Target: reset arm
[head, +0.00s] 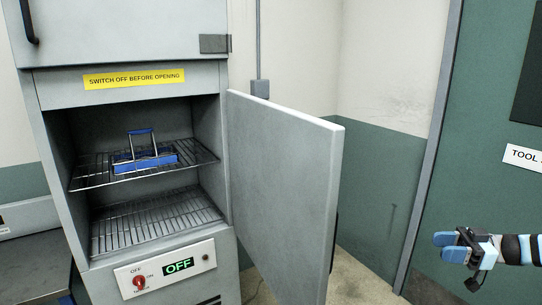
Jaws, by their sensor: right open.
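My right gripper (447,247) is at the lower right, open, with nothing between its fingers. It points left and is apart from the cabinet door (283,190). My left gripper is not in view. The grey cabinet (55,92) stands at the left with its door swung open to the right. A blue holder with a raised handle (146,160) sits on the upper wire shelf (95,182) inside.
The lower wire shelf (155,222) looks empty. A panel (135,267) below has a red knob (139,283) and a display reading OFF (178,265). A green door (487,130) is at the right. Some floor shows between the cabinet door and green door.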

